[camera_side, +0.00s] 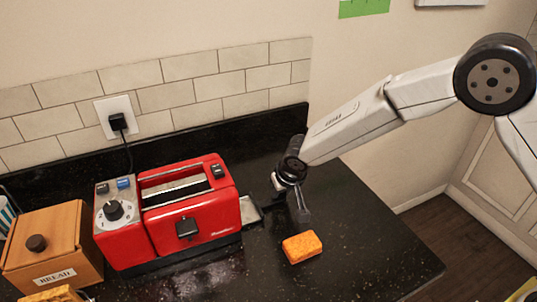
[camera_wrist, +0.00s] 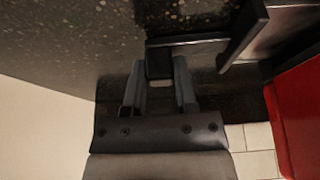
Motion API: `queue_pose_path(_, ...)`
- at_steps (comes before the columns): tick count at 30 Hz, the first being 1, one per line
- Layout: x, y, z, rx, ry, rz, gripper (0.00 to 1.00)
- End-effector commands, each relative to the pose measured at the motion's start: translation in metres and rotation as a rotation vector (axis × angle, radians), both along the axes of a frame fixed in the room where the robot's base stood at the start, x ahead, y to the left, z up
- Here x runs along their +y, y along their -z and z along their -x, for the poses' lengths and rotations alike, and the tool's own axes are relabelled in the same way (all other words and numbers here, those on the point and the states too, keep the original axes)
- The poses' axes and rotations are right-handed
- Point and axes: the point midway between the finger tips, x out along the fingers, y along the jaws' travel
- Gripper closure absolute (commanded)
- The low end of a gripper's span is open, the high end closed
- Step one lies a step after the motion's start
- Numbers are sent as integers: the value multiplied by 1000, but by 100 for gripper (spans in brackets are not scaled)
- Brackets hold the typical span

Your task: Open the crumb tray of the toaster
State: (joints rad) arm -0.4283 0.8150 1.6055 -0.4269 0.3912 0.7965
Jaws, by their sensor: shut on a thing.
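The red toaster (camera_side: 200,215) stands on the black counter. Its metal crumb tray (camera_side: 251,210) sticks out from the right side, partly pulled out. In the wrist view the toaster's red side (camera_wrist: 297,120) is at the right. My gripper (camera_side: 303,214) points down to the right of the toaster. In the wrist view my gripper (camera_wrist: 160,68) has its fingers on both sides of a small dark block, the crumb tray handle (camera_wrist: 159,64), and is shut on it. The handle sits against a metal edge of the tray. In the side view the handle cannot be told from the dark counter.
An orange sponge (camera_side: 302,247) lies on the counter just in front of my gripper. A wooden bread box (camera_side: 55,245) stands left of the toaster. The toaster's cord runs to a wall outlet (camera_side: 117,117). The counter to the right is clear up to its edge.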

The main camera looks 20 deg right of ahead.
Motion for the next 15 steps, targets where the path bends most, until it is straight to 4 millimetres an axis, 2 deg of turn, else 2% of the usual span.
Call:
queue_pose_path(1, -15, -1, 0, 2, 6, 2, 100)
queue_pose_path(6, -54, -1, 0, 2, 7, 1, 100)
queue_pose_path(12, -86, 0, 0, 2, 5, 2, 100)
queue_pose_path(15, -95, 0, 0, 2, 3, 2, 100)
